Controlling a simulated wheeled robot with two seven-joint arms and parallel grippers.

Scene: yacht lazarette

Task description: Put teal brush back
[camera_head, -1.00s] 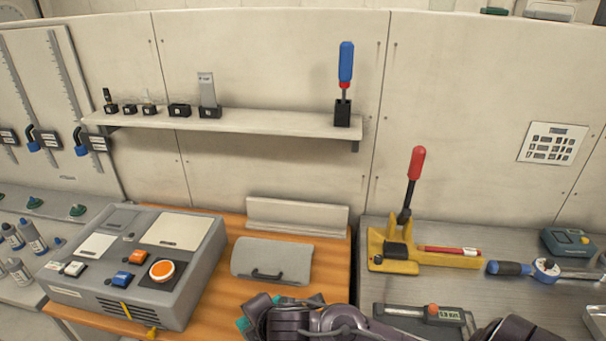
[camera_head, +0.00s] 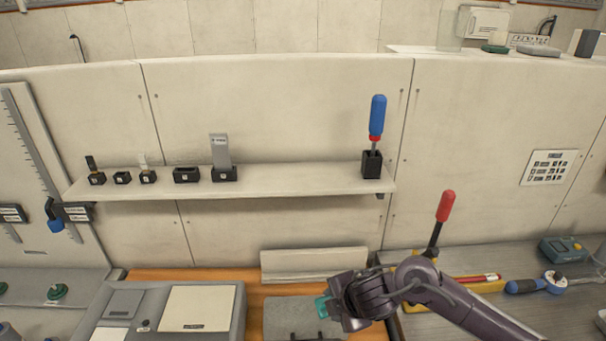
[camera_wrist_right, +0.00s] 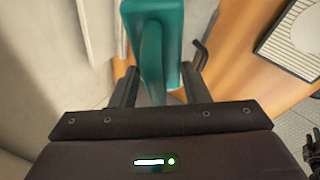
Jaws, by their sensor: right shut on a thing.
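My right gripper (camera_head: 331,305) is shut on the teal brush (camera_head: 321,306), low in front of the wall in the head view, below the shelf. The right wrist view shows the teal brush (camera_wrist_right: 153,45) between the two dark fingers. Most of the brush is hidden by my gripper in the head view. A wall shelf (camera_head: 290,181) carries several small black holders. The wider black holder (camera_head: 186,175) and a small one (camera_head: 122,178) look empty. My left gripper is not in view.
A blue-handled screwdriver (camera_head: 377,118) stands in a tall holder at the shelf's right end. A grey upright plate (camera_head: 221,152) and small tools stand in holders further left. A red-handled lever (camera_head: 446,206) rises on the right bench. The wall above the shelf is clear.

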